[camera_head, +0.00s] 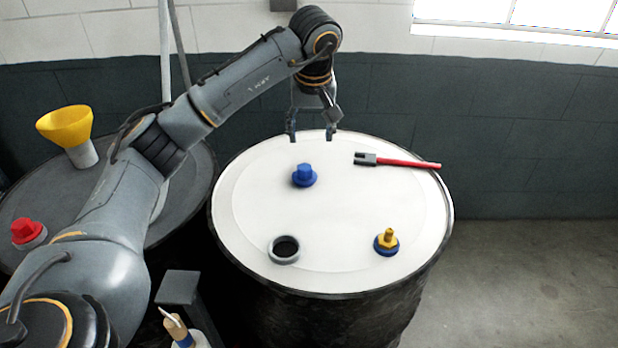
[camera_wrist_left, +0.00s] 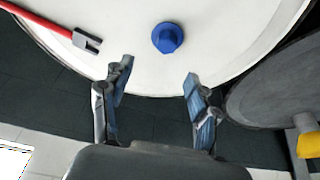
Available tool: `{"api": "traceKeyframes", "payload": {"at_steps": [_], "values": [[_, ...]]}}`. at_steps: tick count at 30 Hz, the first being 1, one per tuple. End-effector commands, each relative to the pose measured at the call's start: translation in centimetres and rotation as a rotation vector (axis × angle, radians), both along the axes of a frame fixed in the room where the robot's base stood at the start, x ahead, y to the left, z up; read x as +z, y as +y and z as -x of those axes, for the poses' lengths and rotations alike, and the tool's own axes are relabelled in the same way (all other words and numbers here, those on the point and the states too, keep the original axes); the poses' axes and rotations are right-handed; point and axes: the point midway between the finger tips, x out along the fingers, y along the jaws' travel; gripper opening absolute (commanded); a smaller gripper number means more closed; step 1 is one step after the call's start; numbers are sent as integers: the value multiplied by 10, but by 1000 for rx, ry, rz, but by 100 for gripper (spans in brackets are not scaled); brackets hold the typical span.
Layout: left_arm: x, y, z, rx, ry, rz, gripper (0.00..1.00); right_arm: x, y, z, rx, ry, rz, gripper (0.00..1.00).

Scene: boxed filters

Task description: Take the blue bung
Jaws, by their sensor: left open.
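The blue bung (camera_head: 304,176) sits on the white top of the drum (camera_head: 340,215), left of its middle. It has a round flange with a raised block on top. It also shows in the left wrist view (camera_wrist_left: 167,38), beyond my fingertips and between their lines. My left gripper (camera_head: 311,137) is open and empty above the far edge of the drum top, behind the bung and apart from it. In the left wrist view its two fingers (camera_wrist_left: 158,78) stand wide apart. My right gripper is in neither view.
A red-handled tool (camera_head: 405,162) lies right of the bung. An open bung hole (camera_head: 285,249) and a blue and brass fitting (camera_head: 387,241) are at the front of the drum top. A dark drum on the left bears a yellow funnel (camera_head: 66,127) and a red cap (camera_head: 27,231).

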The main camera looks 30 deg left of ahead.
Motion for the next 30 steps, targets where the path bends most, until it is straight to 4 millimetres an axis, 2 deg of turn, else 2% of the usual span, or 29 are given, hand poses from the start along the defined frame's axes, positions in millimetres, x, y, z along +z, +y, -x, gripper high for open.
{"api": "traceKeyframes", "payload": {"at_steps": [9, 16, 23, 27, 30], "values": [[-55, 12, -13, 1, 4, 0, 60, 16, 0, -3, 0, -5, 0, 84], [-73, 15, -16, 1, 3, 0, 60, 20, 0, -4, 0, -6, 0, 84], [-101, 27, -18, 1, 5, -1, 60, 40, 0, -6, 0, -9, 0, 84], [-117, 29, -23, 0, 2, 0, 60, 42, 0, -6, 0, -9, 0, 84], [-120, 30, -24, -1, 0, 0, 60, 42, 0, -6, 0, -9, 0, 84]]}}
